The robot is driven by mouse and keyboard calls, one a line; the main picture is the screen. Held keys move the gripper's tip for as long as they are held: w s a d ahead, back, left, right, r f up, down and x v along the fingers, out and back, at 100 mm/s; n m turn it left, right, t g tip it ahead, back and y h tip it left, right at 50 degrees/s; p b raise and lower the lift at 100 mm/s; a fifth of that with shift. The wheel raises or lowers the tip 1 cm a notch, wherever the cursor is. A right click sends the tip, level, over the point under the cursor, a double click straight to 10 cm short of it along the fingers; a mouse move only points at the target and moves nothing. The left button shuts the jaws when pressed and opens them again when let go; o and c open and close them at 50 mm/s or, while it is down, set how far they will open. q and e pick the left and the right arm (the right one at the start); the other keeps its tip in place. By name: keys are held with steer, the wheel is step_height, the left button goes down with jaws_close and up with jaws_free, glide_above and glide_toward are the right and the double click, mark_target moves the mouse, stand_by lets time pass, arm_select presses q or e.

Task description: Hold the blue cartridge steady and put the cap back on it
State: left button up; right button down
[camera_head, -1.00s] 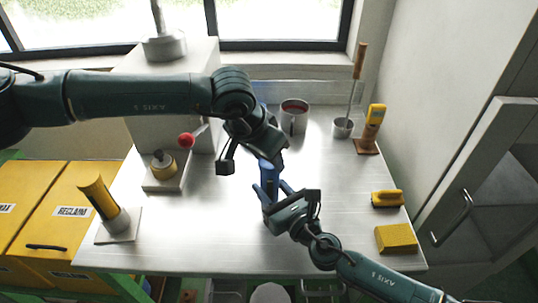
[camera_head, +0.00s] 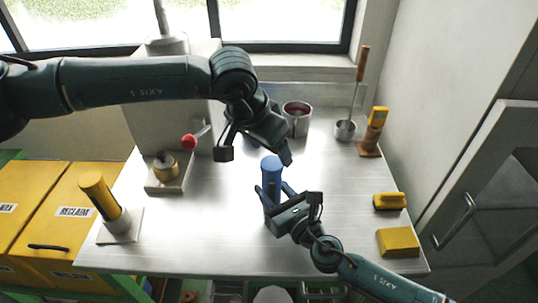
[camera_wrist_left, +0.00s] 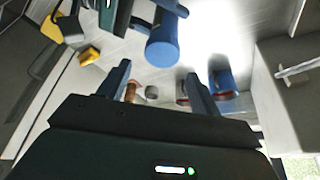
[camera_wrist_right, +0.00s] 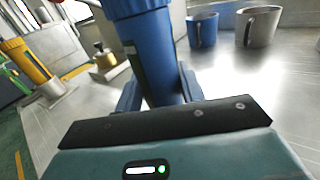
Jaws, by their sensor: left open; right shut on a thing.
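The blue cartridge (camera_head: 271,190) stands upright above the middle of the bench. My right gripper (camera_head: 273,193) is shut around its body. The cartridge's body also shows between the fingers in the right wrist view (camera_wrist_right: 155,55). A wider blue cap (camera_wrist_right: 138,8) sits on its top end, and its round top (camera_head: 271,162) shows in the head view. I cannot tell whether the cap is fully seated. My left gripper (camera_head: 281,154) is open and empty, just above and behind the cap. In the left wrist view the cap (camera_wrist_left: 162,52) lies beyond the open fingers, apart from them.
A yellow brush (camera_head: 388,201) and block (camera_head: 397,242) lie near the right edge. The front middle is clear.

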arm_select(q)
steer(key=shift+r, duration=0.7)
